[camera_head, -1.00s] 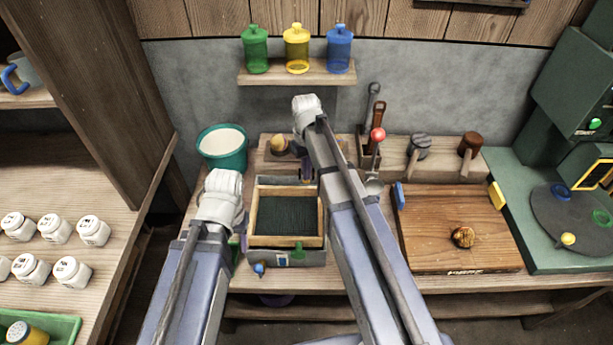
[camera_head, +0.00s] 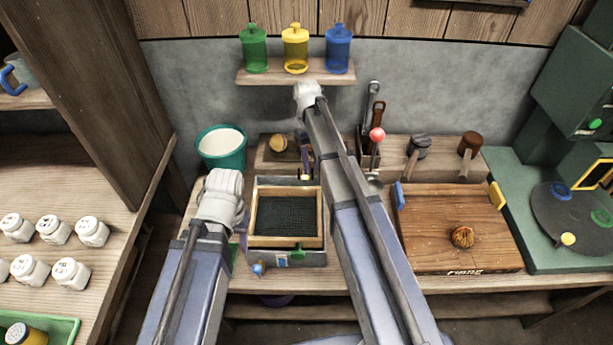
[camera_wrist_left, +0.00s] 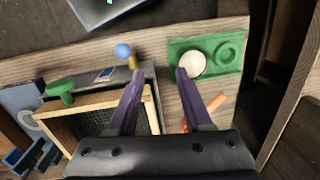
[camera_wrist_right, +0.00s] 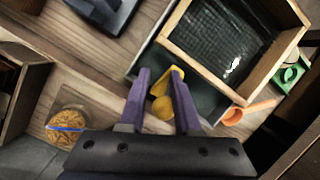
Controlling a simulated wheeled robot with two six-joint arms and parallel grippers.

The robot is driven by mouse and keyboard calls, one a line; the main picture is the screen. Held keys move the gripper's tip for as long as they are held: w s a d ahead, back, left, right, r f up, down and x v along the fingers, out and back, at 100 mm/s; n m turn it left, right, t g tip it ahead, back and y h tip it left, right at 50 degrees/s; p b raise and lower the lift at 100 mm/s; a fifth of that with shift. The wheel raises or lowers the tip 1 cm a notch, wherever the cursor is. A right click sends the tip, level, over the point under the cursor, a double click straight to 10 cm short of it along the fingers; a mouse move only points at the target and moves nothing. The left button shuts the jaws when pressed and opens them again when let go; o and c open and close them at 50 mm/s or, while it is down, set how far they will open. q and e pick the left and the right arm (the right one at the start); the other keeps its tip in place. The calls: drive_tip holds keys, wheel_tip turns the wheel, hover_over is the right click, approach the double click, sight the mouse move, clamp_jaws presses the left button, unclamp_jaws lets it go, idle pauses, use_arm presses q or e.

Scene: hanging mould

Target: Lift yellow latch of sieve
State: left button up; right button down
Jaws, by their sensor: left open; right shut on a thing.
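The sieve (camera_head: 319,217) is a square wooden frame with dark mesh in a grey box at the centre of the bench. It also shows in the right wrist view (camera_wrist_right: 196,71). The yellow latch (camera_wrist_right: 161,107) is at the sieve's back edge, between the fingers of my right gripper (camera_wrist_right: 159,78), which is shut on it. A green latch (camera_head: 298,253) is at the sieve's front edge. My left gripper (camera_wrist_left: 158,76) is open and empty, by the sieve's left front corner. My arms partly hide both grippers in the head view.
A blue ball knob (camera_wrist_left: 122,51) and a green tray with a white round thing (camera_wrist_left: 232,39) lie near my left fingers. An orange scoop (camera_wrist_right: 246,112) and a jar (camera_wrist_right: 66,128) are near my right gripper. A wooden board (camera_head: 430,245) is to the right.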

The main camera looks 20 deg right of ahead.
drive_tip(key=w+r+t+p, duration=0.3)
drive_tip(key=w+r+p, duration=0.2)
drive_tip(key=w+p, duration=0.2)
drive_tip(key=shift+w+r, duration=0.3)
drive_tip(key=shift+r, duration=0.1)
drive_tip(key=shift+s, duration=0.15)
drive_tip(key=s+a+r+p, duration=0.2)
drive_tip(key=s, duration=0.5)
drive_tip(key=shift+s, duration=0.35)
